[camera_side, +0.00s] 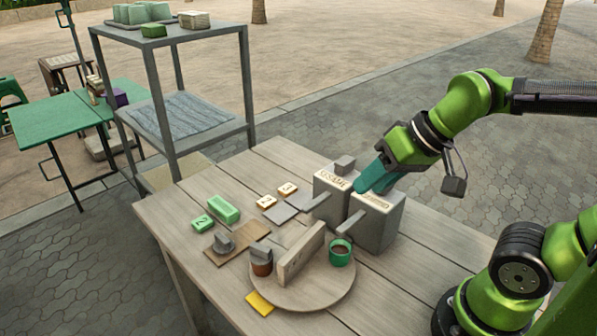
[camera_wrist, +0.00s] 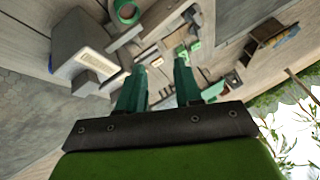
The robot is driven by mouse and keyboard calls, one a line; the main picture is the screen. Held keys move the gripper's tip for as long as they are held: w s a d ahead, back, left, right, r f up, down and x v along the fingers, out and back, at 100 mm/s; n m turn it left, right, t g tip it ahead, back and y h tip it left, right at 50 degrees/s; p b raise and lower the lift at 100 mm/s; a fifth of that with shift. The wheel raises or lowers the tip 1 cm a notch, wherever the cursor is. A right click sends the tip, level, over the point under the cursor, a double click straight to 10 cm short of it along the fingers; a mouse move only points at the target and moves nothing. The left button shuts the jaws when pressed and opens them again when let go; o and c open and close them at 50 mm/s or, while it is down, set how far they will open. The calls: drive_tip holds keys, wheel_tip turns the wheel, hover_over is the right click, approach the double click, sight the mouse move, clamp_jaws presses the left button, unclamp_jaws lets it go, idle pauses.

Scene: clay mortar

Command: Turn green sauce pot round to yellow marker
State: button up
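The green sauce pot (camera_side: 340,252), with dark brown contents, stands on a round wooden turntable (camera_side: 318,299), right of an upright wooden divider (camera_side: 301,254). A green ring-shaped thing, apparently this pot, shows at the top of the wrist view (camera_wrist: 127,12). The yellow marker (camera_side: 260,303) lies flat on the table at the turntable's front left edge, on the other side of the divider from the pot. My gripper (camera_side: 367,184) is over the grey boxes, behind and above the pot and apart from it. In the wrist view its two teal fingers (camera_wrist: 160,72) are apart with nothing visible between them.
A brown pot with a grey lid (camera_side: 261,264) stands left of the divider. Two grey boxes, one marked SESAME (camera_side: 330,196) and one nearer (camera_side: 374,227), stand behind the turntable. Green blocks (camera_side: 223,208), small tiles (camera_side: 267,201) and a wooden board (camera_side: 222,256) lie left.

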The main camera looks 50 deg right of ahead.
drive_tip(key=shift+o, duration=0.6)
drive_tip(key=w+a+f+m+g, duration=0.1)
drive_tip(key=w+a+m+g, duration=0.1)
drive_tip(key=w, duration=0.3)
drive_tip(key=shift+w+a+f+g+h, duration=0.3)
drive_tip(key=shift+a+f+g, duration=0.1)
drive_tip(key=shift+a+g, duration=0.45)
drive_tip(key=m+g+h, duration=0.2)
drive_tip(key=m+g, duration=0.1)
drive_tip(key=m, duration=0.8)
hover_over(303, 241)
drive_tip(key=f, duration=0.2)
wheel_tip(303, 241, down, 16)
drive_tip(key=shift+r, duration=0.15)
drive_tip(key=shift+c, duration=0.3)
clamp_jaws()
